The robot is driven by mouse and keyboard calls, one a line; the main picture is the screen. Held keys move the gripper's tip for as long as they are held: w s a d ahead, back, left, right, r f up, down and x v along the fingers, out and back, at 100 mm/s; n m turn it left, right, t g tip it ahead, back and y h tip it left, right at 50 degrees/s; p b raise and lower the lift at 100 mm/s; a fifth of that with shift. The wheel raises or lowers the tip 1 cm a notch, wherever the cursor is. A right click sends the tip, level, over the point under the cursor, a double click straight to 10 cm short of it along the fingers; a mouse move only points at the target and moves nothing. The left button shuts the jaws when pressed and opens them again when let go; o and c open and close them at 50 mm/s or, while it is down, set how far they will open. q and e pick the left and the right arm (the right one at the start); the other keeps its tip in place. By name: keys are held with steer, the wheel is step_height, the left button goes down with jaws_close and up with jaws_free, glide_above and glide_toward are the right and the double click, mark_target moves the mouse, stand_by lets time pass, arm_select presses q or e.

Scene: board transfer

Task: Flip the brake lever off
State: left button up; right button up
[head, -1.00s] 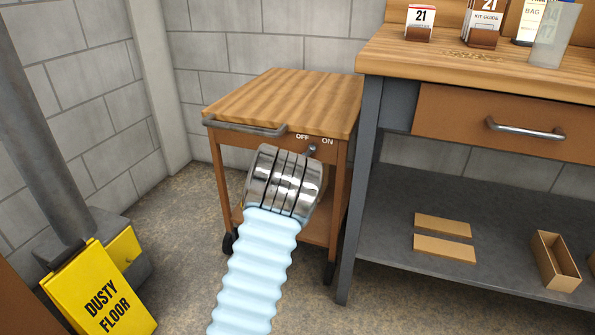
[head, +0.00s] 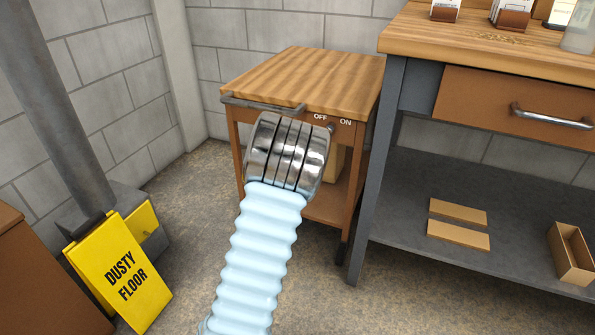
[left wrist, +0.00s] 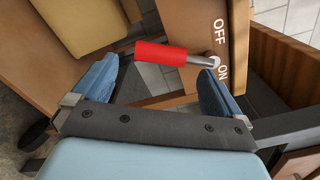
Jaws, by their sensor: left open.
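The brake lever has a red grip (left wrist: 160,53) and a metal shaft in the left wrist view. Its pivot sits on the brown cart's front panel, by the ON mark (left wrist: 224,73). The grip lies across the front of the gap between the blue fingers of my left gripper (left wrist: 158,70). The gripper is open, with nothing clamped; I cannot tell whether a finger touches the lever. In the head view the lever's pivot (head: 331,128) shows below the OFF and ON marks. My silver wrist hides the red grip and the fingers there. My right gripper is out of view.
The wooden-topped cart (head: 300,75) has a grey bar handle (head: 262,105) on its left front. A workbench (head: 480,40) stands close on its right. A yellow DUSTY FLOOR sign (head: 122,272) stands at the left. The floor between sign and cart is clear.

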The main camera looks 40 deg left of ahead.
arm_select(q)
steer(key=v, duration=0.8)
steer(key=shift+s, duration=0.1)
